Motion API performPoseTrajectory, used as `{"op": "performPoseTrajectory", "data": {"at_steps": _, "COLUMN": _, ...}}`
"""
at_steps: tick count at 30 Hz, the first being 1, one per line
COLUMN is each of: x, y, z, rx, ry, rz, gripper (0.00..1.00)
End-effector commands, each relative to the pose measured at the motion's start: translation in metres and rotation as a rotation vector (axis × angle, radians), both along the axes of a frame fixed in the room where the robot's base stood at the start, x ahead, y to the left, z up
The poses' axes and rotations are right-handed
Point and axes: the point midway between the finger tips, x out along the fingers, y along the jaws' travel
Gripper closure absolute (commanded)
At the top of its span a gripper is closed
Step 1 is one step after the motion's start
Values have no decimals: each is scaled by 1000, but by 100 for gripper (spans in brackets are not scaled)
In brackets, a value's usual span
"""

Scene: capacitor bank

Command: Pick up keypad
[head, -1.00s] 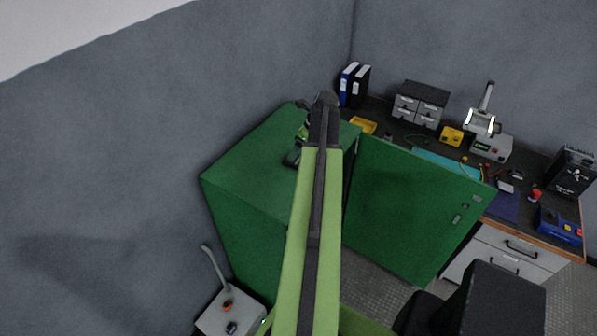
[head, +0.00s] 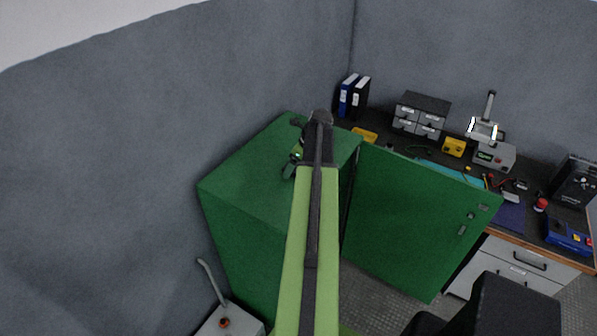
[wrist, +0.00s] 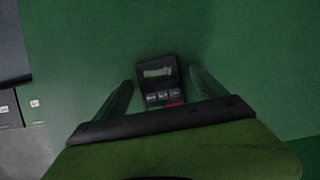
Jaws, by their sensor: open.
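The keypad (wrist: 160,80) is a small dark device with a display and a row of buttons, one edge red. In the wrist view it lies on the green cabinet top (wrist: 240,50). My gripper (wrist: 162,88) is open, with one finger on each side of the keypad and a gap to both. I cannot tell how high the fingers are above the top. In the head view my gripper (head: 296,158) is over the cabinet top (head: 250,170), partly hidden by my arm, and the keypad cannot be made out there.
The green cabinet door (head: 415,220) stands open to the right. Behind it a workbench holds blue and black binders (head: 353,97), a drawer unit (head: 421,115), a yellow device (head: 453,147) and other tools. A grey box with a lever (head: 222,320) stands at the cabinet's lower left.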

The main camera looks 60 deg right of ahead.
Motion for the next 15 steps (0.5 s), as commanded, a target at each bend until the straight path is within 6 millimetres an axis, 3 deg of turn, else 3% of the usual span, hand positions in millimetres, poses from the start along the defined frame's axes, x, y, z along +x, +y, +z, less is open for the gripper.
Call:
{"op": "performPoseTrajectory", "data": {"at_steps": 3, "x": 0, "y": 0, "z": -2, "rx": 0, "ry": 0, "rz": 0, "gripper": 19}}
{"op": "performPoseTrajectory", "data": {"at_steps": 15, "x": 0, "y": 0, "z": -2, "rx": 0, "ry": 0, "rz": 1, "gripper": 72}}
